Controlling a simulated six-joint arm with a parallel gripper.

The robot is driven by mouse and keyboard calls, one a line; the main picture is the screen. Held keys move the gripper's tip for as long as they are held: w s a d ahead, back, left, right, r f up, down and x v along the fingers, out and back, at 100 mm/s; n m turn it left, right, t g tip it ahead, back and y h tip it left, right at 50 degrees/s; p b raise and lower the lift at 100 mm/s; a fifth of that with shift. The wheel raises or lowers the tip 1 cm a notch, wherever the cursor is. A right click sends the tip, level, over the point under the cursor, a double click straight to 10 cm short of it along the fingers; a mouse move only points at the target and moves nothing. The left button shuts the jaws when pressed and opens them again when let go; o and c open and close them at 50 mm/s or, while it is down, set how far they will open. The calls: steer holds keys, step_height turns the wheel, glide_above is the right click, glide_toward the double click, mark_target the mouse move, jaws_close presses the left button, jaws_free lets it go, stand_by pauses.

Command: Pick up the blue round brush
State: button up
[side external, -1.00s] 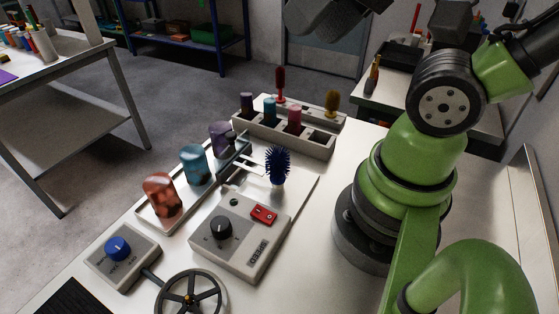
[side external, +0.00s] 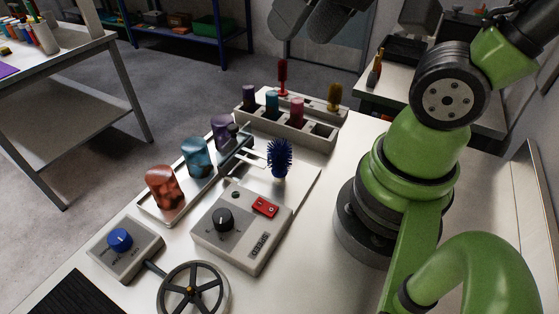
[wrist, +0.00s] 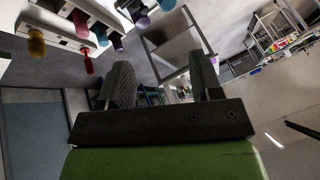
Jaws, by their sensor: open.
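My gripper (side external: 316,18) is at the top edge of the side view, well above the bench and away from the brush. Its two dark fingers are apart, and in the wrist view the gripper (wrist: 163,82) has nothing between its fingers.
A grey rack (side external: 283,127) holds coloured cylinders, with a red brush (side external: 283,76) and a yellow brush (side external: 334,96) at its back. A tray (side external: 151,213) of larger cylinders, a control box (side external: 238,237) and a handwheel (side external: 192,290) surround the brush. Bench right of it is clear.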

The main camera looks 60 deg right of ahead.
steer(key=w+d+f+g+h, duration=0.1)
steer(key=w+f+g, duration=0.25)
steer(key=f, duration=0.35)
steer(key=g, duration=0.2)
glide_above(280, 158)
steer(key=w+d, duration=0.1)
steer(key=shift+n+h, duration=0.3)
step_height(280, 158, down, 8)
steer(key=shift+w+d+r, duration=0.1)
steer(key=shift+w+r, duration=0.05)
steer(key=shift+r, duration=0.05)
steer(key=shift+g, duration=0.25)
steer(key=shift+s+f, duration=0.15)
steer(key=shift+f, duration=2.6)
steer(key=shift+s+f, duration=0.1)
steer(key=shift+f, duration=2.6)
steer(key=c, duration=1)
steer(key=shift+r, duration=0.1)
